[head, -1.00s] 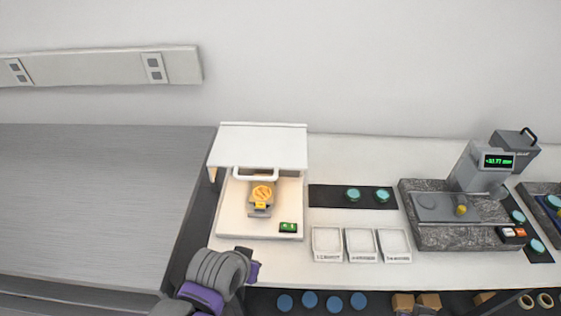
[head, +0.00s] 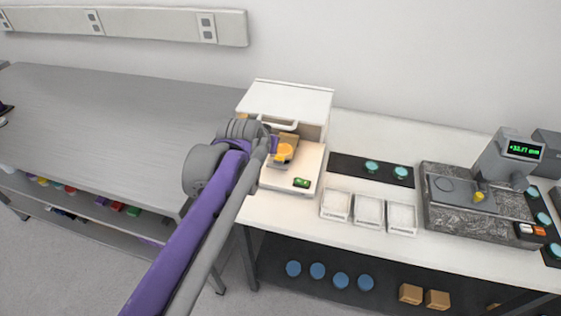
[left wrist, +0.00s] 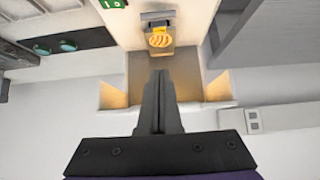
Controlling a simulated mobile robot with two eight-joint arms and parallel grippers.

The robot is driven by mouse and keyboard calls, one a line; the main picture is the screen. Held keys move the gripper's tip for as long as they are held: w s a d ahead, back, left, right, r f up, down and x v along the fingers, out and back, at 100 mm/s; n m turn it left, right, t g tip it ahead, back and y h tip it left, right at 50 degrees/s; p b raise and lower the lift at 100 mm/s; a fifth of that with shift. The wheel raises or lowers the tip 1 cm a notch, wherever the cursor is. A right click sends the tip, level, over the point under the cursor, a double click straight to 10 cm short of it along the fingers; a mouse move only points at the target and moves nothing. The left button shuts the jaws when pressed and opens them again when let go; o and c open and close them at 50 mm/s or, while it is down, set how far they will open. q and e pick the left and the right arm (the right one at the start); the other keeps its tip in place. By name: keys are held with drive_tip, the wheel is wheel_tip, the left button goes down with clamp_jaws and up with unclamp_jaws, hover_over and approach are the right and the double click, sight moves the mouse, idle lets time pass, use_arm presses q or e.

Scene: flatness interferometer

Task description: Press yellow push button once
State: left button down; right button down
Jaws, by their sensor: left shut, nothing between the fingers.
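A round orange-yellow piece (head: 285,152) sits on a small grey mount in the open front of the white box instrument (head: 290,102). In the left wrist view, this orange-yellow piece (left wrist: 159,40) lies just beyond my fingertips, with a gap showing. My left gripper (left wrist: 160,74) is shut and empty, pointing at the instrument. In the head view my left gripper (head: 273,145) is close beside the orange-yellow piece and partly hidden by my wrist. A small yellow knob (head: 479,196) also stands on the granite-based gauge at the right. My right gripper is out of view.
A green switch (head: 301,183) is on the instrument's front base. White labelled trays (head: 369,211) and a black mat (head: 347,165) with teal discs lie to its right. A grey bench (head: 120,105) stands at the left.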

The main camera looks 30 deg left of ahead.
use_arm(q)
drive_tip(key=shift+w+a, duration=0.15)
drive_tip(key=shift+a, duration=0.05)
hover_over(279, 159)
drive_tip(key=f, duration=0.5)
drive_tip(key=s+f, duration=0.1)
drive_tip(key=f, duration=0.1)
drive_tip(key=shift+f, duration=0.15)
wheel_tip(279, 159, down, 2)
drive_tip(key=shift+f, duration=0.2)
drive_tip(key=shift+f+b, duration=0.3)
drive_tip(key=shift+f, duration=0.4)
